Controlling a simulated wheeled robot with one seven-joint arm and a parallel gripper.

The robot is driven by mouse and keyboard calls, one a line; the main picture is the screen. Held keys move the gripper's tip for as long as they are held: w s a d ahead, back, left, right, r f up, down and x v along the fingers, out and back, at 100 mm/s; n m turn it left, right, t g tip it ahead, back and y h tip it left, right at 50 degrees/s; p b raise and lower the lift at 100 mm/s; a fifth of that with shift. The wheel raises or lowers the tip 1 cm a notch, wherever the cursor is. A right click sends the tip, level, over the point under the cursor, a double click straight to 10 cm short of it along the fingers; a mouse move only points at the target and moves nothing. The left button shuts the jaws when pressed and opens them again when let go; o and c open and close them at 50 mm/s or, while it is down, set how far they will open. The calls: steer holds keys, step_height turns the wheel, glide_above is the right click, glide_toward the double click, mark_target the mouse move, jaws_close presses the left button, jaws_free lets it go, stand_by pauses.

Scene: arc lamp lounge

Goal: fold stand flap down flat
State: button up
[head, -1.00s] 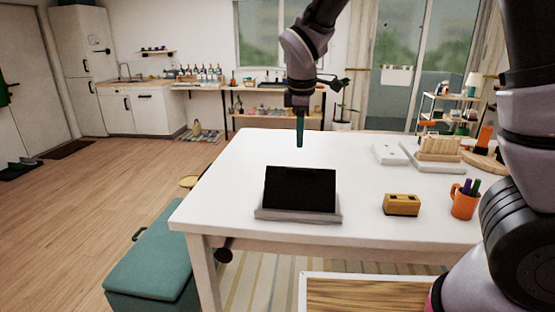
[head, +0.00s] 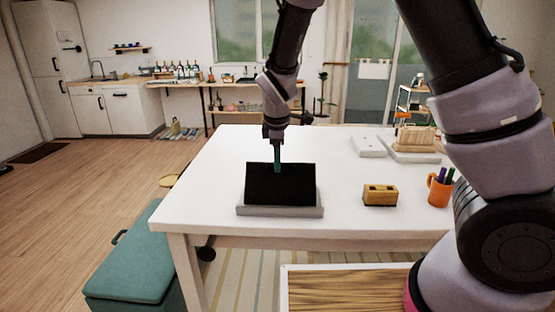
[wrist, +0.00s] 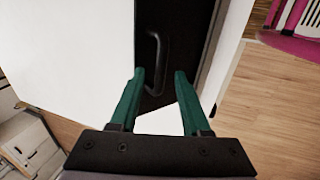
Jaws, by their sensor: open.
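The stand has a black flap (head: 280,186) that stands tilted up from a grey base (head: 280,211) on the white table. In the wrist view the dark flap (wrist: 172,18) shows with a curved dark handle (wrist: 154,62) on it. My gripper (head: 278,170) points down at the flap's top edge in the head view. In the wrist view my green fingers (wrist: 158,76) are apart, with the lower end of the handle between or just beyond their tips. I cannot tell whether they touch it.
The white table (head: 215,170) is clear left of the stand. A yellow wooden block (head: 380,195) and an orange mug (head: 439,191) with pens stand to the right. A white board (head: 368,146) and a wooden rack (head: 416,138) lie farther back. A teal bench (head: 140,265) stands left.

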jaws_close()
stand_by(1.4)
